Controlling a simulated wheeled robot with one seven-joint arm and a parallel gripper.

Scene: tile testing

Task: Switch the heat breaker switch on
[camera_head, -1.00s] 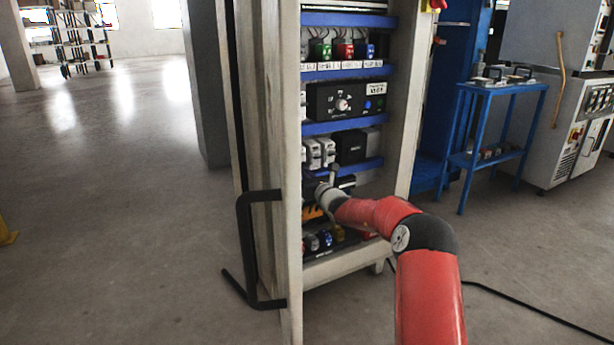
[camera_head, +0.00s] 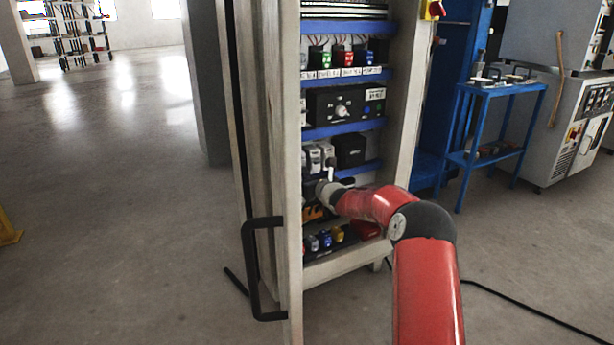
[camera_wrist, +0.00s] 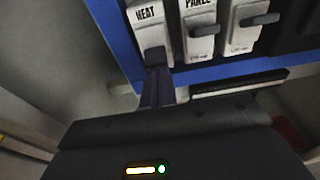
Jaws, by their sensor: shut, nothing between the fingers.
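The heat breaker (camera_wrist: 150,32) is a pale block labelled HEAT at the upper left of the wrist view. Its dark switch lever (camera_wrist: 155,56) is at the bottom of the block, lower than the levers beside it. My gripper (camera_wrist: 158,74) is shut and empty, its fingertips just below this lever; I cannot tell whether they touch it. In the head view the pale breakers (camera_head: 313,158) sit on a middle shelf of the cabinet, and my gripper is at the shelf below them, mostly hidden by my wrist.
A breaker labelled PANEL (camera_wrist: 200,35) and another breaker (camera_wrist: 240,30) stand close to the right, levers sticking out. A blue rail (camera_wrist: 230,76) runs under them. In the head view, a panel with a black handle (camera_head: 248,270) borders the cabinet's left side. A blue table (camera_head: 500,90) stands right.

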